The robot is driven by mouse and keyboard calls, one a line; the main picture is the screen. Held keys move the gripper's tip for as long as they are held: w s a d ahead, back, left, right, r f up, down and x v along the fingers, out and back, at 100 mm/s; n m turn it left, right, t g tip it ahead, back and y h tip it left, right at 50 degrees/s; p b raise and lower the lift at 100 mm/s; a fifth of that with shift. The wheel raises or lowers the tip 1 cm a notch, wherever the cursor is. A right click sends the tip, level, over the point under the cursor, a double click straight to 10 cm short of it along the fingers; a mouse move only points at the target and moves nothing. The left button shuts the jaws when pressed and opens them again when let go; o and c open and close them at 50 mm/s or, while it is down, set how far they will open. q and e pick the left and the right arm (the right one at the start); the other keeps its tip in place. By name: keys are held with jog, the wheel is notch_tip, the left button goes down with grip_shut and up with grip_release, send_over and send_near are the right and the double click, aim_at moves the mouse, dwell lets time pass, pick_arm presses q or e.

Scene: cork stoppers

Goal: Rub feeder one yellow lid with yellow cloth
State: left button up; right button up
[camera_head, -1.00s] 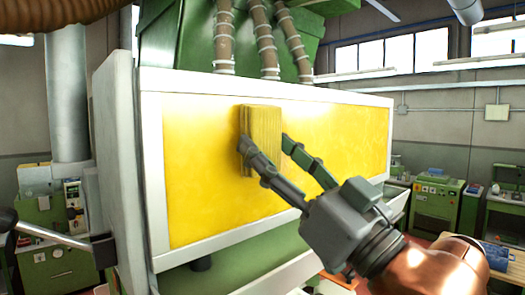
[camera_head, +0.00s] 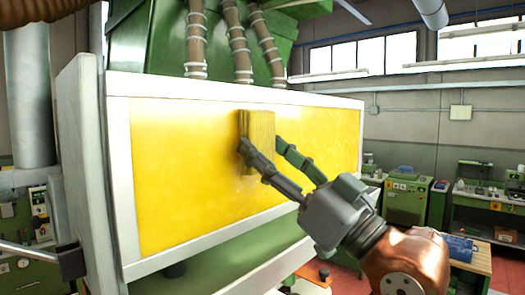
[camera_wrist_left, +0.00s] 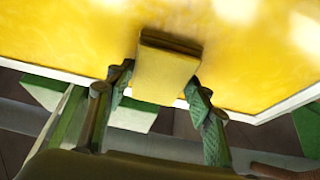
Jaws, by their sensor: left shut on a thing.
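The yellow lid (camera_head: 185,180) is a wide upright panel in a white frame on the front of the feeder. It also fills the top of the left wrist view (camera_wrist_left: 60,40). The yellow cloth (camera_head: 257,124) is a folded, block-like pad near the middle of the lid, its far side appearing to touch it. My left gripper (camera_head: 262,150) is shut on the cloth, one finger on each side. The left wrist view shows the cloth (camera_wrist_left: 165,72) between the fingertips. The cloth's face against the lid is hidden. My right gripper is not in view.
The white frame (camera_head: 117,180) borders the lid. Brown ribbed hoses (camera_head: 233,45) rise from the green hopper above. A grey handle (camera_head: 70,260) sticks out at the lower left. Green machines (camera_head: 407,200) and a workbench stand further back at right.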

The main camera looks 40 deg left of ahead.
aim_at(218, 182)
pick_arm(q)
jog(key=shift+w+f+b, duration=0.65)
jog(key=shift+w+f, duration=1)
jog(key=shift+w, duration=1.7)
jog(key=shift+s+a+r+b, duration=0.15)
jog(key=shift+s+b, duration=0.95)
jog(key=shift+s, duration=2.7)
jog(key=shift+s+a+f+b, duration=0.2)
jog(key=shift+s+b, duration=0.85)
jog(key=shift+s, duration=2.75)
jog(key=shift+f+b, duration=1.3)
jog(key=shift+f, duration=0.15)
jog(key=shift+w+r, duration=0.1)
jog(key=shift+w, duration=0.3)
jog(key=shift+w+d+p, duration=0.15)
jog(key=shift+w+p, duration=0.2)
jog(key=shift+w, duration=1.35)
jog(key=shift+w+d+p, duration=0.1)
jog(key=shift+w+p, duration=0.2)
jog(key=shift+w, duration=1.4)
jog(key=w+p, duration=0.2)
jog(key=w, duration=0.5)
jog(key=shift+w+d, duration=0.3)
jog(key=shift+d, duration=0.1)
